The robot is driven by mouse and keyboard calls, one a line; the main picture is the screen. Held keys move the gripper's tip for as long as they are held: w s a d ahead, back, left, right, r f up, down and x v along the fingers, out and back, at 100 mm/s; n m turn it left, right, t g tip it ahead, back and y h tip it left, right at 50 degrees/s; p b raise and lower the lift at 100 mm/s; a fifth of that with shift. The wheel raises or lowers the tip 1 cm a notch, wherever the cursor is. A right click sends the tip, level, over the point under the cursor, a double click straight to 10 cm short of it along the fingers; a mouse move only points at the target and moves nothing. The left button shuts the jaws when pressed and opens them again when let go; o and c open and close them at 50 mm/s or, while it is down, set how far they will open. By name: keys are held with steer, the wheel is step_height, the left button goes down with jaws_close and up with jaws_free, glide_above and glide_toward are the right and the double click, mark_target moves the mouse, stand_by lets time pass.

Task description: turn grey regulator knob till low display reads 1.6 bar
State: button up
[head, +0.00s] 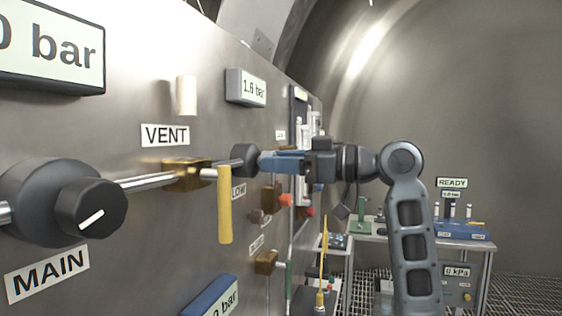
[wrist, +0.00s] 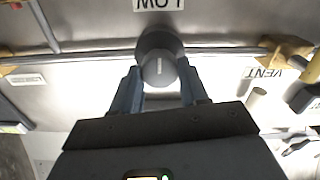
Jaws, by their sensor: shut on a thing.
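The grey regulator knob (head: 242,158) stands out from the steel panel, above the LOW label (head: 238,191). In the wrist view the knob (wrist: 158,69) is between my fingers, and its white pointer mark runs up and down in the picture. My gripper (head: 264,160) is shut on the knob, one finger on each side; the fingers also show in the wrist view (wrist: 160,88). The low display (head: 252,90), on the panel above the knob, reads 1.6 bar.
A yellow lever (head: 225,205) hangs from the brass VENT valve (head: 187,176), close left of my gripper. The larger MAIN knob (head: 92,208) is nearer, at the left. A bench (head: 455,243) with instruments stands behind my arm at the right.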

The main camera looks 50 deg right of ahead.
steer(key=shift+m, duration=0.5)
steer(key=o, duration=1.1)
steer(key=shift+c, duration=0.2)
steer(key=shift+s, duration=0.1)
steer(key=b+v, duration=0.2)
steer(key=v, duration=0.5)
steer(key=shift+s, duration=0.3)
steer(key=shift+d, duration=0.1)
